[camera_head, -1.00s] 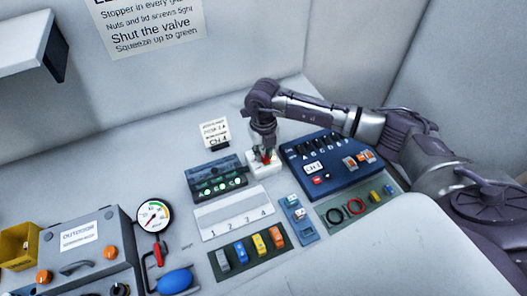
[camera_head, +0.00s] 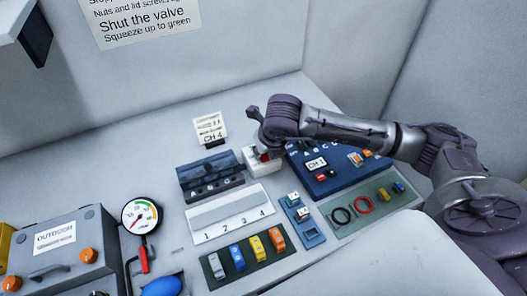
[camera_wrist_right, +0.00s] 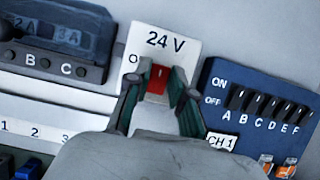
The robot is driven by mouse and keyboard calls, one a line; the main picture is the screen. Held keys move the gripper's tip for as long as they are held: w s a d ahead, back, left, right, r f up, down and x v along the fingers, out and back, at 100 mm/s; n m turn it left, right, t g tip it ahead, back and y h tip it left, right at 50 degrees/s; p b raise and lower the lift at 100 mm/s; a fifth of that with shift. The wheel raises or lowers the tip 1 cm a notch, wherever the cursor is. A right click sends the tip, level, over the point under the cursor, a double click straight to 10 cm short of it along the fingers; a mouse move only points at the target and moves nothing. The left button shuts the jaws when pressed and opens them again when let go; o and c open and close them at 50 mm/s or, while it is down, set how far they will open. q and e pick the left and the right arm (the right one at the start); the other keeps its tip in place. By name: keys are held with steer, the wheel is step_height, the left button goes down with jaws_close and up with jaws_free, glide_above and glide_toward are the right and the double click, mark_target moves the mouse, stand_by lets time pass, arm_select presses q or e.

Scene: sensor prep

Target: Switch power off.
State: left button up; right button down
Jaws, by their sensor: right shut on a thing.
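The power unit is a white box (camera_head: 262,166) marked "24 V", standing between the dark panel and the blue panel; its label face (camera_wrist_right: 165,42) shows in the right wrist view. A red switch (camera_wrist_right: 158,82) sits on it, with an "O" mark to its left. My right gripper (camera_wrist_right: 158,74) reaches down over the box, its two dark green fingers on either side of the red switch, shut on it. In the head view the arm hides most of the fingers. My left gripper is not in view.
The dark panel (camera_head: 212,178) marked A, B, C stands left of the box. The blue panel (camera_head: 325,181) with a row of black switches stands close on the right.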

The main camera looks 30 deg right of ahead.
steer(key=c, duration=1)
jaws_free()
steer(key=v, duration=1.2)
